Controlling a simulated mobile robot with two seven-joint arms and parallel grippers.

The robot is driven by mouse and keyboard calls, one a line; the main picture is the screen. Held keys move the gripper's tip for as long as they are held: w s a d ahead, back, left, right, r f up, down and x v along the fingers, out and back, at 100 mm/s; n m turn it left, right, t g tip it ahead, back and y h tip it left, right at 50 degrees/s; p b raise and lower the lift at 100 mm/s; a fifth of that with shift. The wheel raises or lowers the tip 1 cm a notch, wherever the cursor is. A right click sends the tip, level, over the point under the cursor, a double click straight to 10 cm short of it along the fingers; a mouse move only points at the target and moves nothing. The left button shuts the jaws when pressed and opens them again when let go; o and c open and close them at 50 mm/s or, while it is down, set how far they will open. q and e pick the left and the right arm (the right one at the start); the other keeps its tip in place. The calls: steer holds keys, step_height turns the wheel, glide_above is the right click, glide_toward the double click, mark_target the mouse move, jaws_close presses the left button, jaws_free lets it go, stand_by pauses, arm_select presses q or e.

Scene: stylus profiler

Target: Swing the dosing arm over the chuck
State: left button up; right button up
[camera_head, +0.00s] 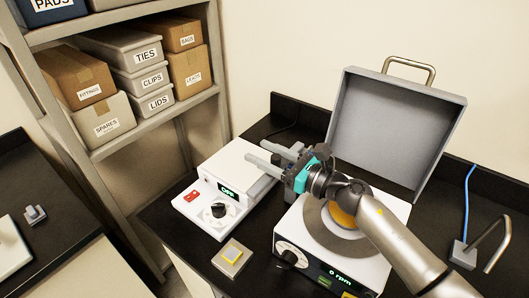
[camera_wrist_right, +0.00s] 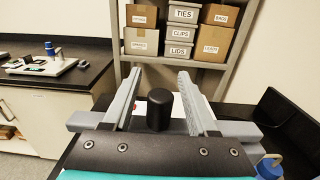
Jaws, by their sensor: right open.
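The spin coater (camera_head: 375,268) stands on the black bench with its grey lid (camera_head: 395,125) raised. An orange disc on the chuck (camera_head: 342,214) shows partly behind my right arm. My right gripper (camera_head: 258,152) is open at the coater's back left, its fingers pointing left. In the wrist view, a black upright knob (camera_wrist_right: 160,108) stands between the open fingers of my right gripper (camera_wrist_right: 159,76), with a gap on both sides. It may belong to the dosing arm; the rest of that arm is hidden or cannot be made out. My left gripper is not in view.
A white unit (camera_head: 212,212) with a dial and red switch stands left of the coater. A shelf (camera_head: 150,130) with labelled boxes stands behind left. A bent metal rod (camera_head: 490,240) is at the right.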

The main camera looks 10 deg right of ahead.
jaws_close()
stand_by(1.3)
